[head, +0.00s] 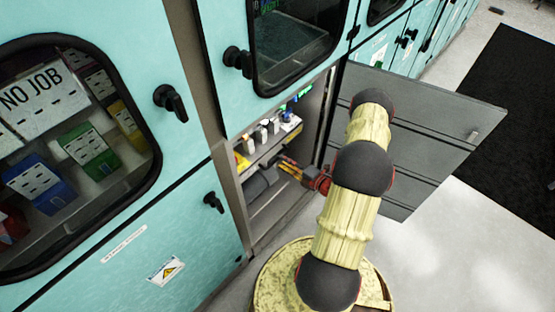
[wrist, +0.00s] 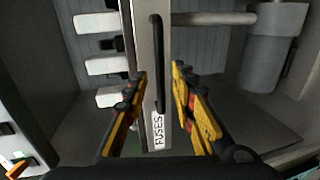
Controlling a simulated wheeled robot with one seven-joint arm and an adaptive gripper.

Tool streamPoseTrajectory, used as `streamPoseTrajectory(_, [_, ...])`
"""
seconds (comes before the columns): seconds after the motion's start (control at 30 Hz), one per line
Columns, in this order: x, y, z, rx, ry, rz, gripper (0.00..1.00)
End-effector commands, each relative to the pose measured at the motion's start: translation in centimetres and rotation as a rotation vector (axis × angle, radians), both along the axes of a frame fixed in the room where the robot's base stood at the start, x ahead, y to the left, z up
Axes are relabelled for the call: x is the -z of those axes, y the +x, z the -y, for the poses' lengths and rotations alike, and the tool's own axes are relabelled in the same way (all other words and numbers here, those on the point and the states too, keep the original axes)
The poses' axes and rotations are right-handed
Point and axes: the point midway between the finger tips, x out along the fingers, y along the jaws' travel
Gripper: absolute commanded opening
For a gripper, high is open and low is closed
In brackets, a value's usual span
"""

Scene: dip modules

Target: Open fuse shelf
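The fuse shelf (head: 268,148) is inside the open lower compartment of the teal cabinet in the head view, with several white and dark modules on it. My gripper (head: 286,166) reaches into the compartment. In the wrist view its yellow and black fingers (wrist: 160,82) stand open on either side of the shelf front. Whether either finger touches it I cannot tell.
The grey compartment door (head: 425,130) hangs wide open to the right of my arm. Teal cabinet doors with black latches (head: 171,101) stand left and above. A grey cylinder (wrist: 271,50) is beside the shelf inside. Pale floor (head: 460,255) is clear at lower right.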

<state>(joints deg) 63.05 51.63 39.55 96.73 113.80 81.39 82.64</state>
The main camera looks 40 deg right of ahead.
Motion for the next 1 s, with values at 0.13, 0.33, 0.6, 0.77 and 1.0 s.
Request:
streamPoseTrajectory(0.13, [0.7, 2.4, -0.3, -0.004, -0.002, 0.000, 0.26])
streamPoseTrajectory(0.33, [1.0, 4.2, -0.3, -0.002, -0.002, -0.001, 0.26])
streamPoseTrajectory(0.6, [1.0, 4.6, -0.3, 0.000, -0.002, -0.001, 0.26])
streamPoseTrajectory(0.77, [1.0, 4.6, -0.3, 0.000, -0.002, -0.001, 0.22])
streamPoseTrajectory(1.0, [1.0, 4.6, -0.3, 0.000, -0.002, 0.000, 0.08])
